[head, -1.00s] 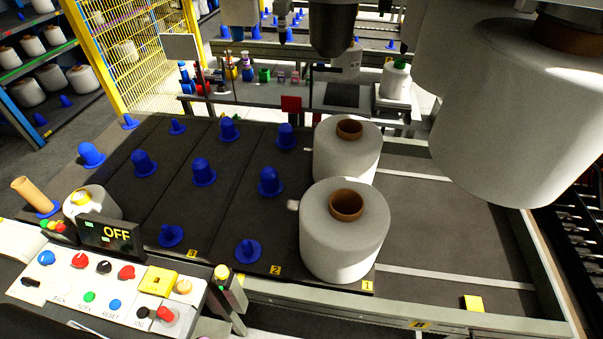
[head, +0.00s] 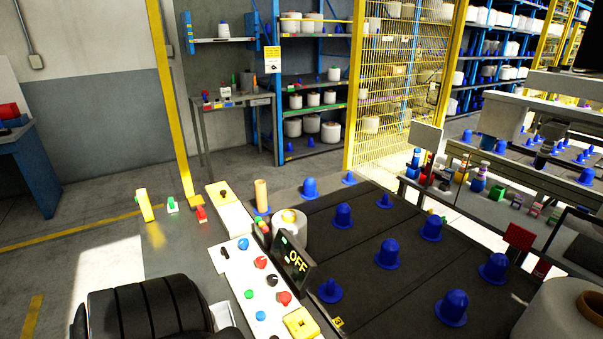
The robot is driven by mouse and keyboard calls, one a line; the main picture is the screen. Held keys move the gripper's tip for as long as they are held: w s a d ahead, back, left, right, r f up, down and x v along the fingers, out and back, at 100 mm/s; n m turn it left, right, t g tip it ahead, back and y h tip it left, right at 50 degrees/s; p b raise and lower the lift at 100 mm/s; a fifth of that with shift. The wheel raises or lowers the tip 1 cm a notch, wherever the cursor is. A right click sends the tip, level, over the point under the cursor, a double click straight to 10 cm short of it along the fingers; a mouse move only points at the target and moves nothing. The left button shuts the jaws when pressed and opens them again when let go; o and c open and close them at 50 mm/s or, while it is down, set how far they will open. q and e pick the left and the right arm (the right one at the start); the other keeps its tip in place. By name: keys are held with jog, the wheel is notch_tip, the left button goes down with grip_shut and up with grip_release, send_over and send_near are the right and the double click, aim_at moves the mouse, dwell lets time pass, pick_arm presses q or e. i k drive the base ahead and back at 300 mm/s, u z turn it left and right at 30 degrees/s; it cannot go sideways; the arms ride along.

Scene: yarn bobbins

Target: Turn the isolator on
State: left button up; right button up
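A control panel (head: 240,277) with coloured buttons and knobs lies at the lower middle of the head view. A black display (head: 294,260) beside it reads OFF in yellow. A yellow-topped box with a small dark knob (head: 223,192) sits beyond the panel's far end. A yellow square switch block (head: 301,323) is at the panel's near end, partly cut by the lower edge. I cannot tell which of these two is the isolator, and its handle position is too small to read. Neither gripper shows in the view.
A yellow post (head: 173,110) rises behind the panel. A bobbin (head: 290,235) stands beside the display, and blue pegs (head: 387,254) fill the dark table (head: 350,285) to the right. A mesh fence (head: 405,85) is behind.

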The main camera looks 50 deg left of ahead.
aim_at(261, 262)
jog(key=u, duration=1.95)
